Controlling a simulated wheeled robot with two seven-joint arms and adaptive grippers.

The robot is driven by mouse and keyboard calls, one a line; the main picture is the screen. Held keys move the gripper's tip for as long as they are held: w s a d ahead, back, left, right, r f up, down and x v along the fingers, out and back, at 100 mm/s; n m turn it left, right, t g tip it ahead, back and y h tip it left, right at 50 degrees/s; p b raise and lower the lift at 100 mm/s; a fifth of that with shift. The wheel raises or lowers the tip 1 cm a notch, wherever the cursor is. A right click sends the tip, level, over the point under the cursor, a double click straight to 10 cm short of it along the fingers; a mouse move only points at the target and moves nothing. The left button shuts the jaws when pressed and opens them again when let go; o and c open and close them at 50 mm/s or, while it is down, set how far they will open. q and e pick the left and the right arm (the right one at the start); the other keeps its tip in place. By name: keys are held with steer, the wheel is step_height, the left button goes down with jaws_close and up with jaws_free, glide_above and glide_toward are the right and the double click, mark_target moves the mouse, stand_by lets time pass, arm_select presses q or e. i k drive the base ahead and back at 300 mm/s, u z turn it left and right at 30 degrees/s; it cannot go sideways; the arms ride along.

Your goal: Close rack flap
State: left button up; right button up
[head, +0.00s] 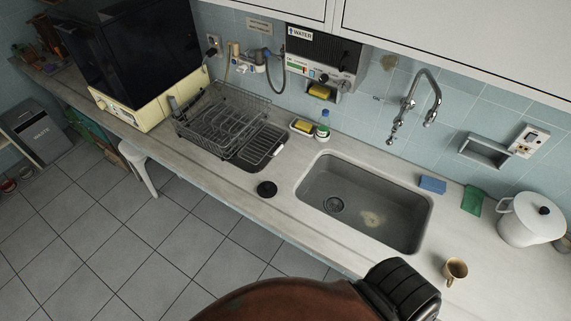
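The wire dish rack (212,118) stands on the counter at left of centre, beside the cream appliance. A flat dark wire-grid section (258,152) lies low at its right side, toward the sink. It looks like the rack flap folded down, but I cannot tell for certain whether it is hinged to the rack. No dishes are clear in the rack. Neither of my grippers can be made out in the head view.
The sink (365,203) is right of the rack. A black round stopper (267,188) lies near the counter's front edge. A soap bottle (323,126), a mug (454,270) and a white pot (530,220) stand on the counter. A brown rounded shape (290,302) fills the bottom.

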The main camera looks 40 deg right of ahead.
mark_target(280, 148)
steer(key=k, duration=0.35)
steer(key=z, duration=0.75)
